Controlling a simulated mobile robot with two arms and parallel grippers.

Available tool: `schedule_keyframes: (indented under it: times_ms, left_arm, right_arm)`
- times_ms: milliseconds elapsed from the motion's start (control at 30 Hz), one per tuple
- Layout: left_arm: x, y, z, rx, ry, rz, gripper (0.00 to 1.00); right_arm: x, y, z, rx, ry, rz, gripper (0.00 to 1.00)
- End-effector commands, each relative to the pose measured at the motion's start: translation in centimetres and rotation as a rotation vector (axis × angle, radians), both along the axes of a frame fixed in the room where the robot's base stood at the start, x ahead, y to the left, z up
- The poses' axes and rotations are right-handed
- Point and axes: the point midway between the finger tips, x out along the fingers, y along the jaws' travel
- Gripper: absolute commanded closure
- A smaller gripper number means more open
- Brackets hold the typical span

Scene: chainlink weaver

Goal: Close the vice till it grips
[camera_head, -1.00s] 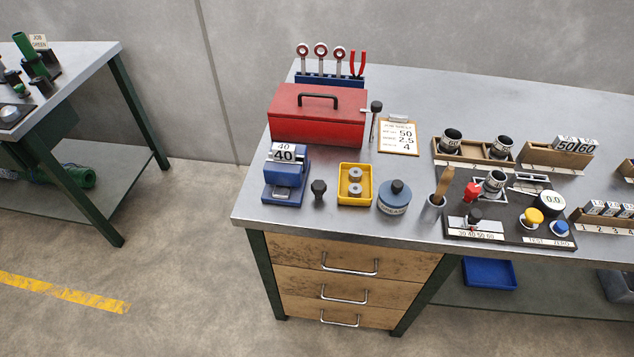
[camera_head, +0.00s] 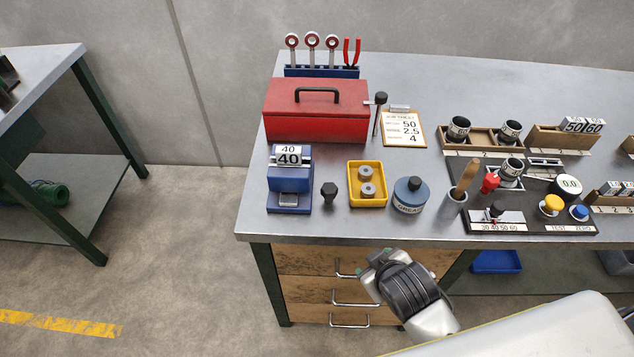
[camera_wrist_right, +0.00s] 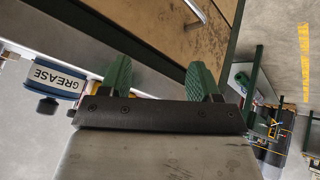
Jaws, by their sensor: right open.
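The blue vice (camera_head: 290,185) stands at the front left of the workbench, with a plate marked 40 on top. A small black knob-headed piece (camera_head: 329,193) stands just right of it; I cannot tell whether it belongs to the vice. My right gripper (camera_head: 374,264) is in front of the drawers, below the bench top, apart from the vice. In the right wrist view its green fingers (camera_wrist_right: 160,78) are spread with nothing between them. The vice is not seen in that view. My left gripper is out of view.
A red toolbox (camera_head: 316,113) stands behind the vice. A yellow tray (camera_head: 367,185) with metal rings and a grease pot (camera_head: 411,195) stand to its right. A T-handled tool (camera_head: 378,112) stands by the toolbox. Wooden drawers (camera_head: 315,262) lie below the front edge.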

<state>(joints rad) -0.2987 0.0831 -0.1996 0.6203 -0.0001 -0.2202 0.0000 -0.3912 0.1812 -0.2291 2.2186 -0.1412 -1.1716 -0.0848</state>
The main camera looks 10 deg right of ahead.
Motion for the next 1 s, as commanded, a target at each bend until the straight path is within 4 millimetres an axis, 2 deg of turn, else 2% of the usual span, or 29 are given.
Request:
schedule_keyframes:
  times_ms: [67,100,267,367,533,600,700,833,900,1000]
  left_arm:
    - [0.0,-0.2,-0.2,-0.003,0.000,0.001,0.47]
    - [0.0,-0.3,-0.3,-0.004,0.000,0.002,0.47]
    - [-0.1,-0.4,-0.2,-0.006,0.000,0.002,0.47]
    - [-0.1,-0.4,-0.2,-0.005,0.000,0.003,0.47]
    - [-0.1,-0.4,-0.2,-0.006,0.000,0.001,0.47]
    - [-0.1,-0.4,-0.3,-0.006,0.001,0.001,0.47]
    - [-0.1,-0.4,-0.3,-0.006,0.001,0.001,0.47]
    - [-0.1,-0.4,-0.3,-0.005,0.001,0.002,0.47]
    - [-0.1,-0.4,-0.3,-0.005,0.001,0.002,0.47]
    - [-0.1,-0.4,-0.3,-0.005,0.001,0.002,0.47]
  right_arm:
    - [0.4,0.1,2.4,-0.012,-0.053,0.015,0.38]
    - [1.8,0.4,4.2,-0.043,-0.134,0.052,0.38]
    - [6.9,2.1,8.2,-0.178,-0.405,0.202,0.38]
    - [9.8,3.7,11.4,-0.283,-0.596,0.314,0.38]
    - [13.7,8.0,18.1,-0.541,-1.000,0.572,0.38]
    - [14.4,10.4,21.0,-0.683,-1.193,0.711,0.38]
    - [14.3,13.9,23.8,-0.905,-1.458,0.932,0.38]
    - [13.2,17.4,24.8,-1.206,-1.757,1.256,0.38]
    - [12.7,18.3,24.0,-1.368,-1.887,1.455,0.38]
    - [12.4,18.0,21.9,-1.586,-2.018,1.780,0.38]
